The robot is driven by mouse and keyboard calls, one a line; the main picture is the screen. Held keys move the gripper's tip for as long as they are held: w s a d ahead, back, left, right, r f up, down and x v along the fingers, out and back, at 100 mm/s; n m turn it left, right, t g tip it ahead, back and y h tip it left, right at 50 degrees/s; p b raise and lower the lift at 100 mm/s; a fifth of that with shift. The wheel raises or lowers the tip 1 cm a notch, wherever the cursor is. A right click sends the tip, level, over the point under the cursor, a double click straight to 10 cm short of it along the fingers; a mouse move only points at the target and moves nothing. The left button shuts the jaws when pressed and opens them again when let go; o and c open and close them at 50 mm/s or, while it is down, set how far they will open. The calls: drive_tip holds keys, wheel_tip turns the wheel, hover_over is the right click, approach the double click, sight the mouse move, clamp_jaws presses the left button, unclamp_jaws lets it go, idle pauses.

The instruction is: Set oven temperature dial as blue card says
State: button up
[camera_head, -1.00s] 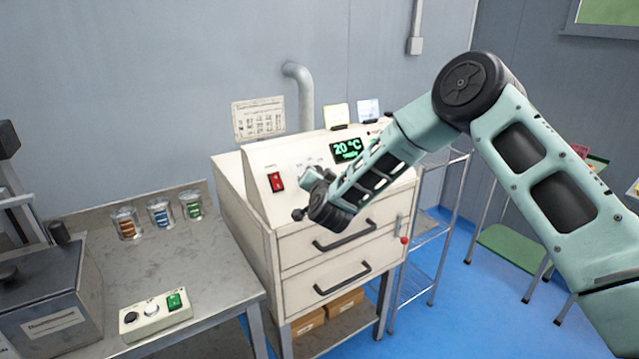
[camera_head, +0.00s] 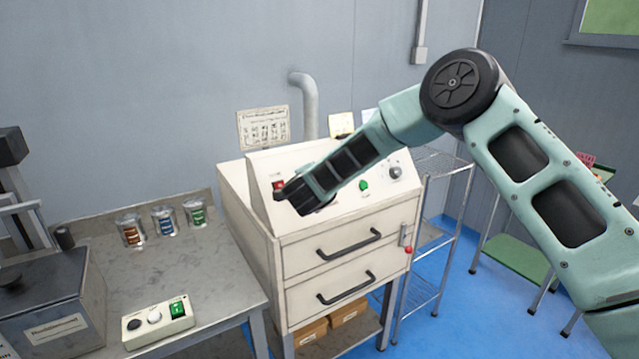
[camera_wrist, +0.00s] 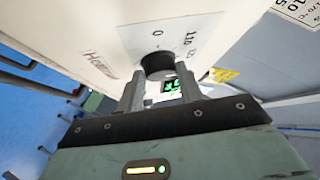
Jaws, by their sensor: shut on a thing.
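The oven (camera_head: 262,215) is a cream cabinet with a slanted control panel. In the wrist view, the fingers of my gripper (camera_wrist: 160,84) are on either side of a dark round dial (camera_wrist: 157,64) and shut on it. A scale plate (camera_wrist: 185,35) behind it shows a 0 and marks around 110; I cannot read its setting. Part of the green display (camera_wrist: 170,88) shows between the fingers. In the head view my arm hides the dial and display. A pale bluish card (camera_head: 369,114) on top of the oven is mostly hidden by my arm; its writing is unreadable.
A yellowish card (camera_head: 341,123) and a printed chart (camera_head: 263,128) stand behind the panel. The red switch (camera_head: 279,184) is close to my gripper. A green button (camera_head: 364,185) and a grey knob (camera_head: 396,172) are at the panel's right. A bench (camera_head: 170,265) stands left.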

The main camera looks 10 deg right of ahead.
idle(0.3)
drive_tip(key=o, duration=1)
drive_tip(key=b+v, duration=0.3)
drive_tip(key=v, duration=1.4)
drive_tip(key=shift+s+b, duration=0.2)
drive_tip(key=shift+b, duration=0.15)
drive_tip(key=shift+a+r, duration=0.1)
drive_tip(key=shift+a, duration=0.05)
